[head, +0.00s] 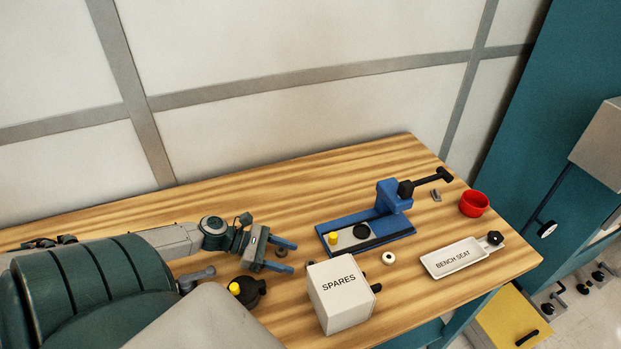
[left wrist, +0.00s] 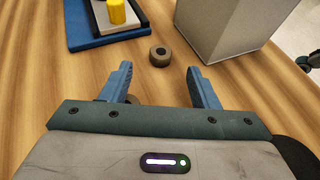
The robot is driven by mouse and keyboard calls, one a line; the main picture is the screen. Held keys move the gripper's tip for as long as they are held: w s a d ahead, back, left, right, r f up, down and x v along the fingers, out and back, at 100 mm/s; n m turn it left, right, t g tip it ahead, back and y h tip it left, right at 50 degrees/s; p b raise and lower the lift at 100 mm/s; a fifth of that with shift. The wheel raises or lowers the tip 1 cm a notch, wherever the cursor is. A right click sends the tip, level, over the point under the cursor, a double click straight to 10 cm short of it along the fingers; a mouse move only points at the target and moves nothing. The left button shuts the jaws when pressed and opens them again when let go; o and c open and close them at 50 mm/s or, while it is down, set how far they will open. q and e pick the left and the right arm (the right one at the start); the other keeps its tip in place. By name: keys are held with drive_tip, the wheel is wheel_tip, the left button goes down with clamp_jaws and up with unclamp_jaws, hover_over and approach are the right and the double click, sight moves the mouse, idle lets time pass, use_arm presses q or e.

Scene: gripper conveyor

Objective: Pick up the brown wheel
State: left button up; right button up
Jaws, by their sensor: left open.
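A small brown-grey wheel (left wrist: 160,55) with a dark centre lies flat on the bench, just beyond my left fingertips in the left wrist view. In the head view it is a small shape (head: 310,263) beside the SPARES box. A second small brownish round part (head: 281,252) shows near my left fingers, and its edge (left wrist: 131,98) is partly hidden by the gripper in the wrist view. I cannot tell clearly which of the two is browner. My left gripper (head: 292,257) is open, with blue fingers low over the bench and nothing gripped. My right gripper is not in view.
The white SPARES box (head: 340,298) stands close right of the fingers. A blue press fixture (head: 394,226) with a yellow part is behind. A pale ring (head: 388,258), BENCH SEAT tray (head: 455,260) and red cup (head: 474,204) lie farther right. A black yellow-topped part (head: 248,292) sits in front.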

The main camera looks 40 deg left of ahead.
sight(311, 264)
use_arm(q)
drive_tip(key=shift+w+d+f, duration=0.1)
drive_tip(key=shift+w+d, duration=0.15)
drive_tip(key=shift+d, duration=0.1)
drive_tip(key=x, duration=0.3)
drive_tip(key=shift+p, duration=0.4)
drive_tip(key=shift+w+d, duration=0.15)
drive_tip(key=shift+d, duration=0.15)
drive_tip(key=shift+w+d+f, duration=0.15)
drive_tip(key=shift+d+f, duration=0.05)
drive_tip(key=shift+f, duration=0.05)
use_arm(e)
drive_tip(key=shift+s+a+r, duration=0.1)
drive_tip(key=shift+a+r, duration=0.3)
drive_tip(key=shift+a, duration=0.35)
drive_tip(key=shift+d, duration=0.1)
use_arm(q)
drive_tip(key=c, duration=1)
drive_tip(key=shift+r, duration=0.1)
drive_tip(key=shift+c, duration=0.2)
wheel_tip(311, 264, up, 10)
